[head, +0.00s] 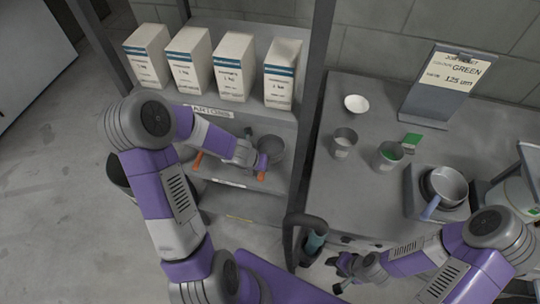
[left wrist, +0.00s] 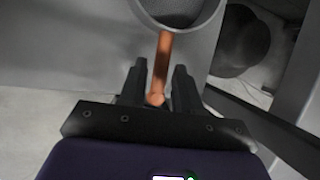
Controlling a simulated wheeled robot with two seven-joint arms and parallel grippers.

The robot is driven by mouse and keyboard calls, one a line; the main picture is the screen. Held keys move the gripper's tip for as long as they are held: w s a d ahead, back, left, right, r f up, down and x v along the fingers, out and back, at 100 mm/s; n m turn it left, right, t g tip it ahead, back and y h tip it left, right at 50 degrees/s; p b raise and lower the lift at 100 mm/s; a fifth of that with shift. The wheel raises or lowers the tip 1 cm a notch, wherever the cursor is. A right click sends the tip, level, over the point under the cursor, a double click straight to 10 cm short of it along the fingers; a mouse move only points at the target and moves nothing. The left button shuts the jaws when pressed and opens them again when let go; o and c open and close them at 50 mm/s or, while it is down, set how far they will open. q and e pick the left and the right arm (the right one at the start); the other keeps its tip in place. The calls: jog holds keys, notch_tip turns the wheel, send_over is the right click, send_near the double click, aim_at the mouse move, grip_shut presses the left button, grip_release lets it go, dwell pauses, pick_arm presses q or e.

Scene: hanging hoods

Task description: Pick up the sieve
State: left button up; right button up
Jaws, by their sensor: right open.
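A grey round sieve (head: 271,147) with an orange handle (head: 261,176) is on the shelf unit, below the boxes. In the left wrist view its bowl (left wrist: 180,12) is at the top and its handle (left wrist: 162,60) runs down between my left fingers. My left gripper (head: 262,162) is at the handle; its fingers (left wrist: 159,80) stand either side with gaps, so it is open. My right gripper (head: 345,268) is open and empty by the bench's front edge.
Several white boxes (head: 234,66) stand on the upper shelf. A dark post (head: 313,110) separates the shelves from the bench (head: 375,100). The bench holds a job ticket (head: 453,70) reading green, 125 um, a white dish (head: 356,104), cups (head: 343,143) and a pan (head: 447,184).

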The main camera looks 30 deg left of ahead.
pick_arm(q)
jog(key=b+x, duration=0.1)
jog(key=x, duration=0.3)
jog(key=shift+d+b, duration=0.15)
jog(key=shift+b, duration=0.15)
grip_shut()
